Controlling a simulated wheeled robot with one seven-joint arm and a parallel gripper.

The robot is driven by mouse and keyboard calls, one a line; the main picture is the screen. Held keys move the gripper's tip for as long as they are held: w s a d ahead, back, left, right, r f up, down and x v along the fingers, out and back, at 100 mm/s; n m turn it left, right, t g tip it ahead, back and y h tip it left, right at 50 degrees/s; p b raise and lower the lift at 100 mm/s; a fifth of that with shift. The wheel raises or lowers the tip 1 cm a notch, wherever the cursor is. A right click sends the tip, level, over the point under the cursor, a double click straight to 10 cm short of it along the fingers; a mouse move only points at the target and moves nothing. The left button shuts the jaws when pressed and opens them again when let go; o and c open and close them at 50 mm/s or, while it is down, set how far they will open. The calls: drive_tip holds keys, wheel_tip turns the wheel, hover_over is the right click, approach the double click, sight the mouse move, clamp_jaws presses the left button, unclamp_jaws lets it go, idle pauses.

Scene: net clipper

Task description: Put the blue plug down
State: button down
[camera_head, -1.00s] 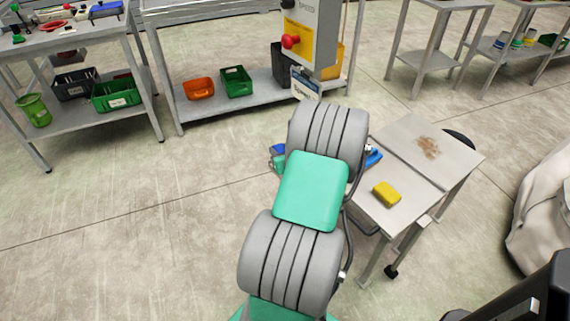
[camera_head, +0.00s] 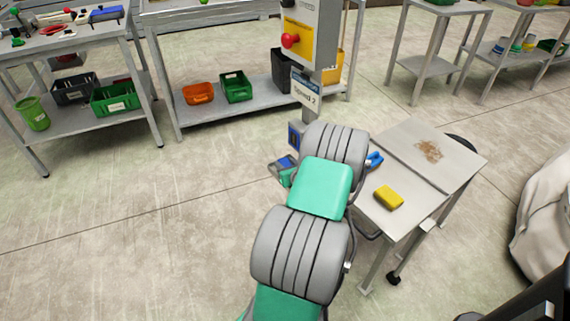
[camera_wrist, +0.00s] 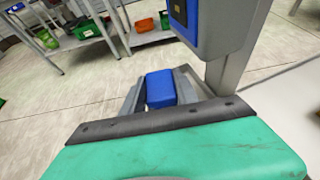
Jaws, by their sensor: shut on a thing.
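The blue plug (camera_wrist: 161,90) is a rounded block between the fingers of my gripper (camera_wrist: 159,80) in the wrist view. My gripper is shut on it and holds it above the floor. In the head view my gripper (camera_head: 280,167) shows just left of my arm, and the plug is small and partly hidden there. A blue-fronted box with a dark socket (camera_wrist: 179,11) is fixed on a grey post close by. The plug is apart from this box in the picture.
A small metal table (camera_head: 430,165) stands right of my arm, with a yellow sponge (camera_head: 388,198), a brown stain and a blue-handled tool (camera_head: 375,160) on it. A control post (camera_head: 307,45) with a red button stands behind. The floor at left is clear.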

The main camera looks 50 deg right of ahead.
drive_tip(key=shift+f, duration=0.25)
drive_tip(key=c, duration=0.9)
unclamp_jaws()
drive_tip(key=shift+r, duration=0.15)
